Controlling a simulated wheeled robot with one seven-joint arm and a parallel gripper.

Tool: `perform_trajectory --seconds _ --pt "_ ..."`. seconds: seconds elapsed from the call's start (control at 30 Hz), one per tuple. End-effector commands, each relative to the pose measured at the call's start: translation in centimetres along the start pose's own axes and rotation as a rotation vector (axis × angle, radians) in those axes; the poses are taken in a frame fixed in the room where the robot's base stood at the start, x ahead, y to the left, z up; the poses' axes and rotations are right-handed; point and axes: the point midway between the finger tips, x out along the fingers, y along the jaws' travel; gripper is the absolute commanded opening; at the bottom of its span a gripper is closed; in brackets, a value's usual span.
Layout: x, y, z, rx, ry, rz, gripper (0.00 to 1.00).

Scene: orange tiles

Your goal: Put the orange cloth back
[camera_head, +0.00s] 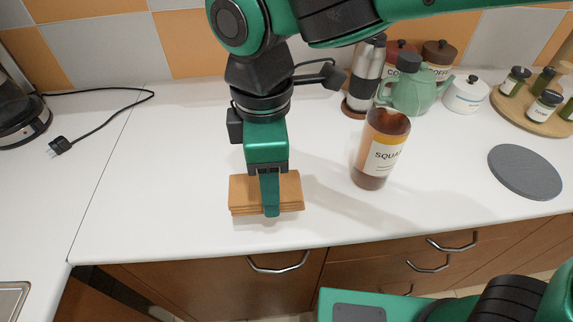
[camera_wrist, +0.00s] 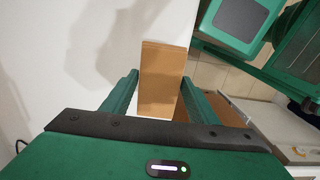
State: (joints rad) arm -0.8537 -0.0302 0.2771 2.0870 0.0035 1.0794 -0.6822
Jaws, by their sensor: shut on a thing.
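The orange cloth (camera_head: 247,192) is a folded, layered orange-brown stack on the white counter, near its front edge. In the wrist view the cloth (camera_wrist: 163,75) lies between the two green fingers. My gripper (camera_head: 270,210) points down over the cloth and is shut on it, with one finger in front of its near side. The far finger is hidden in the head view. I cannot tell whether the cloth touches the counter or is slightly above it.
An amber squash bottle (camera_head: 375,155) stands right of my gripper. Behind it are a steel flask (camera_head: 366,75), a green teapot (camera_head: 412,92) and a white pot (camera_head: 466,95). A grey round mat (camera_head: 525,171) lies at right. A black cable (camera_head: 110,118) lies at left.

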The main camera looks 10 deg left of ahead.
Motion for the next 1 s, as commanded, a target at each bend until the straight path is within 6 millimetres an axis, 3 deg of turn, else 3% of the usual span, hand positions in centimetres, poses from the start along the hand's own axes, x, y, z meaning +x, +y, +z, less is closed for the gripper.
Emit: perform_trajectory --seconds 0.2,0.33,0.47,0.73,1.0 --pt "2.4 3.5 1.9 0.003 -0.001 -0.001 0.33" --pt "3.2 4.7 2.5 0.002 0.0 0.0 0.33" --pt "3.7 5.0 2.7 -0.001 -0.001 0.0 0.33" --pt "7.0 5.0 2.7 0.001 -0.001 0.0 0.33" --pt "7.4 5.0 2.7 0.001 0.0 0.001 0.33"
